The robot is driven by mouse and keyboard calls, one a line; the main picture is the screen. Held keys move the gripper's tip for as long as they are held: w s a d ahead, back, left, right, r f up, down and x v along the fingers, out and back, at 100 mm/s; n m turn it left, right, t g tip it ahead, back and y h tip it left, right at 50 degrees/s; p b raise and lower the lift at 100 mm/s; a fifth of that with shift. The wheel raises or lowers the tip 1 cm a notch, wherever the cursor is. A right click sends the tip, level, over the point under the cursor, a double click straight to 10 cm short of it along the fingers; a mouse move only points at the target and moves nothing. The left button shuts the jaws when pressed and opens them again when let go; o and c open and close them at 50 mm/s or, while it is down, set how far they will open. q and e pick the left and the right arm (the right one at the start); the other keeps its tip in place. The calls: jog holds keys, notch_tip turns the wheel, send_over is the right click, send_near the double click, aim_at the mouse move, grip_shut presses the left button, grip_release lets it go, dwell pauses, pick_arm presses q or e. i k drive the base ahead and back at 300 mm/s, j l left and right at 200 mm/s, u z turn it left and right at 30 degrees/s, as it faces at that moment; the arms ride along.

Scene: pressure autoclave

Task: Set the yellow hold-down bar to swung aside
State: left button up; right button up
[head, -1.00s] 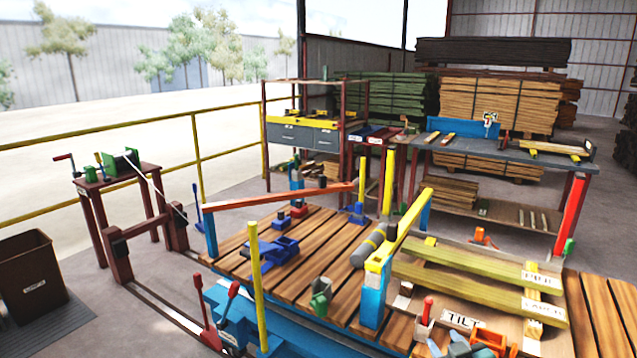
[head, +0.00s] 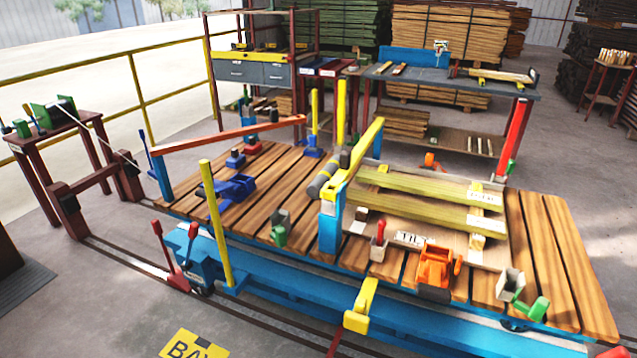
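The yellow hold-down bar (head: 361,151) is hinged on top of a blue post (head: 331,222) at the cart's near side. It runs from the post away toward the cart's far side, raised above the deck and crossing near the left ends of two timbers (head: 430,206). A grey cylinder (head: 324,180) sits beside the bar near the post. Whether the bar touches the timbers cannot be told. Neither of my grippers is in the head view.
An orange bar (head: 230,134) on another blue post (head: 160,172) crosses the cart's left end. Upright yellow stakes (head: 217,225) rise from the cart. An orange clamp (head: 437,264) and a yellow catch (head: 360,307) are at the near side.

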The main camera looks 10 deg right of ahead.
aim_at(349, 161)
jog(key=i+l+u, duration=0.3)
jog(key=i, duration=0.2)
jog(key=i+l+u, duration=0.3)
jog(key=i+l, duration=0.15)
